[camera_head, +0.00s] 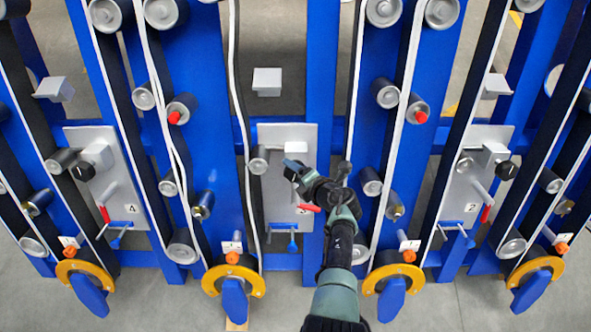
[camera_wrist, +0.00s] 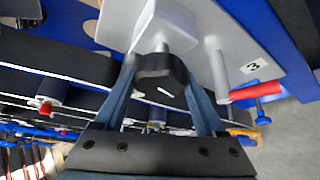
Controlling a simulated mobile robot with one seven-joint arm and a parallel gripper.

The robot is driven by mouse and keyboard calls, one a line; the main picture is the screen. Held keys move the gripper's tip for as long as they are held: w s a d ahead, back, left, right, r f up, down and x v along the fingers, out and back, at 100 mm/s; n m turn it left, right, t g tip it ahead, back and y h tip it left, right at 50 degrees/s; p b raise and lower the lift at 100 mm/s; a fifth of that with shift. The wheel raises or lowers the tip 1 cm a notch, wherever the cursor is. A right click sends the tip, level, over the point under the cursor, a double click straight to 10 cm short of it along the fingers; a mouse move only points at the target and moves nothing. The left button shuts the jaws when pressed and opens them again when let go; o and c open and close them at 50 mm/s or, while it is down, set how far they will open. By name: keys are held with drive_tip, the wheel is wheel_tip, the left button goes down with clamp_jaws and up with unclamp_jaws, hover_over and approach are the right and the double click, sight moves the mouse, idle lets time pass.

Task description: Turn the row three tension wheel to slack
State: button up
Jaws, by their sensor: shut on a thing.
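The row three tension wheel (camera_wrist: 160,76) is a black knob with a white mark line, on a shaft from a grey block. In the wrist view, the blue-grey fingers of my gripper (camera_wrist: 162,88) stand on either side of it, shut on the knob. The mark line slants down to the right. The grey plate (camera_head: 275,205) behind carries the label 3 (camera_wrist: 254,66). In the head view, my gripper (camera_head: 296,172) reaches the upper right of this plate and hides the wheel.
A red-gripped lever (camera_wrist: 258,90) sits close beside the wheel; its red grip (camera_head: 308,208) also shows below my gripper. Similar plates with black knobs stand left (camera_head: 110,180) and right (camera_head: 472,175). Rollers, white-edged belts and blue posts surround the arm.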

idle(0.4)
drive_tip(key=o, duration=1.3)
drive_tip(key=p+v, duration=0.6)
drive_tip(key=v, duration=0.7)
drive_tip(key=shift+p, duration=0.4)
drive_tip(key=shift+w, duration=0.1)
